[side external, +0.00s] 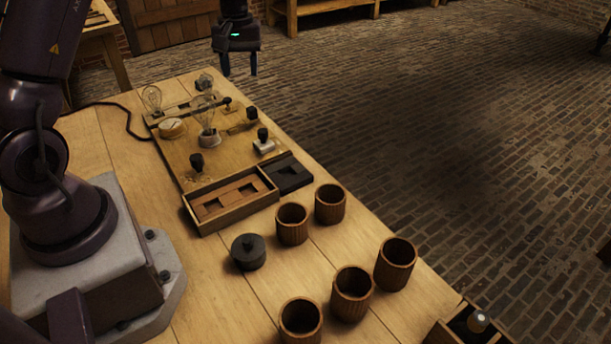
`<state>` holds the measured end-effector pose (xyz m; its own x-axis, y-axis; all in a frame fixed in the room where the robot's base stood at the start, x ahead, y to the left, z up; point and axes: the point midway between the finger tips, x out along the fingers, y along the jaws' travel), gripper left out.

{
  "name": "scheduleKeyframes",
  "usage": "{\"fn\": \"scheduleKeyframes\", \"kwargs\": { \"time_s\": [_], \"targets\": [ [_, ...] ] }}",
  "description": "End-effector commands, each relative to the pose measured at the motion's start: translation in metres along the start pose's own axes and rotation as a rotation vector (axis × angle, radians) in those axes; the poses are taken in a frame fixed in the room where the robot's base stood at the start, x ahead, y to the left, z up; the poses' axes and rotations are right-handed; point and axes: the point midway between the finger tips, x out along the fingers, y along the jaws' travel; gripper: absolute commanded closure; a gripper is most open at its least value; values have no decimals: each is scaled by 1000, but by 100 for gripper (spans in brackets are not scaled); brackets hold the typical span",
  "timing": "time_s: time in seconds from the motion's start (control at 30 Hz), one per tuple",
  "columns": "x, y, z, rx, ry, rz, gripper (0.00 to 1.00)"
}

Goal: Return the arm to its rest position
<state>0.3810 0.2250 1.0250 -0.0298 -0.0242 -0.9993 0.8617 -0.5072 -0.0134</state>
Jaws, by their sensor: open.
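My gripper (239,70) hangs in the air at the top of the side external view, past the far end of the wooden table (215,290). Its two dark fingers point down and stand apart, with nothing visible between them. My arm's base stands at the left of the table. The link between the base and the gripper is partly out of frame.
A wooden board (180,155) carries bulbs and dark knobs, with a two-slot tray (235,212) at its near edge. Several wooden jars (352,292) and a dark lidded pot (248,252) stand nearer. A box (447,330) sits at bottom right.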

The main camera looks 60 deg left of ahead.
Motion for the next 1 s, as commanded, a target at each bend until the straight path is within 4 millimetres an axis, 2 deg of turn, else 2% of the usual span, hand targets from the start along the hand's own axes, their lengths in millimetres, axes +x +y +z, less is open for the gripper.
{"fn": "scheduleKeyframes", "kwargs": {
  "time_s": [0.03,0.1,0.3,0.43,0.6,0.7,0.8,1.0],
  "targets": [
    [-15,3,18,68,13,11,49],
    [-33,5,43,172,31,26,49],
    [-80,1,126,483,112,68,49],
    [-100,-10,178,665,179,94,49],
    [-113,-30,238,859,287,132,49],
    [-118,-40,263,931,350,161,49],
    [-123,-47,280,975,407,194,49],
    [-139,-48,292,1016,486,247,49]
  ]
}}
